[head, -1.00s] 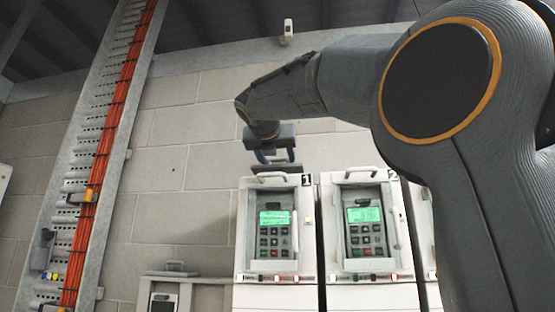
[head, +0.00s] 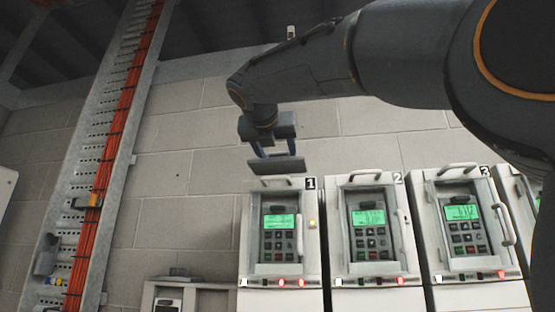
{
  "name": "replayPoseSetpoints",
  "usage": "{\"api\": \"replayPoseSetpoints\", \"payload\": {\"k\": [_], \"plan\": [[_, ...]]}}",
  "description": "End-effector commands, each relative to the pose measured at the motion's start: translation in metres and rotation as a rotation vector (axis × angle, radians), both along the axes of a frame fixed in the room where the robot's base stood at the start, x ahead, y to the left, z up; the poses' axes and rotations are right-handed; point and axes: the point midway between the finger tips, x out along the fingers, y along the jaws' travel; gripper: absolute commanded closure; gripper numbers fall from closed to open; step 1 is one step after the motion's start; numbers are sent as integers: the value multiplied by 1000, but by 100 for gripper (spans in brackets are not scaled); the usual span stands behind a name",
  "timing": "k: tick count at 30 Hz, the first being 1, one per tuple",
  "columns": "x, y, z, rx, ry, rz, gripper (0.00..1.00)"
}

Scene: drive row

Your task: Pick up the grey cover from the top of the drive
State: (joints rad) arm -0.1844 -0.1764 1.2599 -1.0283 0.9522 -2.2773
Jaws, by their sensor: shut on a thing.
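The grey cover (head: 278,165) is a flat dark-grey plate in the head view, over the top of the drive marked 1 (head: 249,240). My gripper (head: 275,153) points down from above, with its two bluish fingers shut on the cover's upper part. The cover looks slightly tilted. Its lower edge shows just above the drive's top edge, though I cannot tell how large the gap is. The drive has a lit green screen (head: 279,221), a keypad and a pale handle on its front.
Drives marked 2 (head: 341,235) and 3 (head: 436,240) stand close on the right, with handles on top. A lower grey box (head: 167,298) is at the bottom left. A cable ladder with orange cables (head: 107,165) runs up the block wall.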

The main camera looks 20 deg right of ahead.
Motion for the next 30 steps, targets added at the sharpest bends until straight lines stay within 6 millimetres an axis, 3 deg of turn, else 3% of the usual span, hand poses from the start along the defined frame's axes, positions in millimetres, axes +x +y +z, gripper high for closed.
{"api": "replayPoseSetpoints", "payload": {"k": [30], "plan": [[-73,49,0,1,-1,2,63]]}}
